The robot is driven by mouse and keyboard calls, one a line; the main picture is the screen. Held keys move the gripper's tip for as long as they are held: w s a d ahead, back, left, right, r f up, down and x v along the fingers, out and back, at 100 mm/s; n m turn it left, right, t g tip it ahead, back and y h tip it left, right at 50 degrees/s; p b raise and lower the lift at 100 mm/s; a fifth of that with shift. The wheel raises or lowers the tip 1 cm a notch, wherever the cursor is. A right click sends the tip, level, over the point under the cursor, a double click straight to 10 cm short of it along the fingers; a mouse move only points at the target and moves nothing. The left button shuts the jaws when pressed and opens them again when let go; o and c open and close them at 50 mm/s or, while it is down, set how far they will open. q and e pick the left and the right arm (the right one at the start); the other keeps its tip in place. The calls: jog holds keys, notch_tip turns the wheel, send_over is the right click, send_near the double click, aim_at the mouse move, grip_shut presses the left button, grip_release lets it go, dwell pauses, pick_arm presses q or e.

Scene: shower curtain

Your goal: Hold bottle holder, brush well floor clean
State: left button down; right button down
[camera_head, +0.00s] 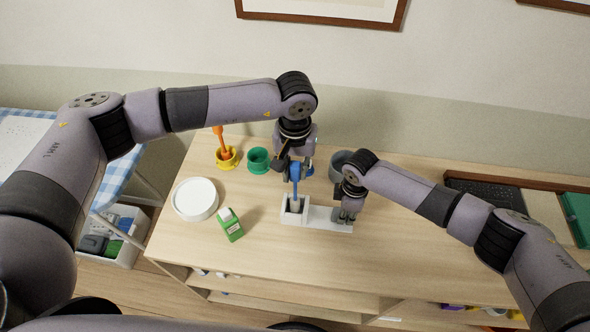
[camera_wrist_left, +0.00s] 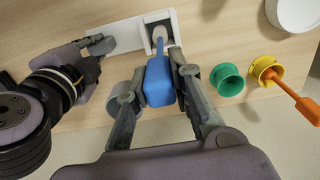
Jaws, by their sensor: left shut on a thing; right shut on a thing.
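A white bottle holder (camera_head: 325,219) lies on the wooden table, with a square well at its left end; it also shows in the left wrist view (camera_wrist_left: 118,38). My right gripper (camera_head: 347,208) is shut on the holder's right end. My left gripper (camera_head: 296,172) is shut on the blue handle of a brush (camera_head: 295,184), above the well. In the left wrist view the blue handle (camera_wrist_left: 158,84) sits between the fingers and the brush's pale lower end is at the well's opening. The well floor is hidden by the brush and walls.
An orange brush (camera_head: 219,141) stands in a yellow cup (camera_head: 227,160), next to a green cup (camera_head: 258,160). A white round dish (camera_head: 195,197) and green carton (camera_head: 231,226) are left of the holder. A grey cup (camera_head: 340,160) stands behind. The table's front is clear.

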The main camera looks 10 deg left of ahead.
pick_arm(q)
jog(key=shift+r, duration=5.2)
pick_arm(e)
jog(key=c, duration=1.3)
grip_release()
notch_tip(320, 180, up, 12)
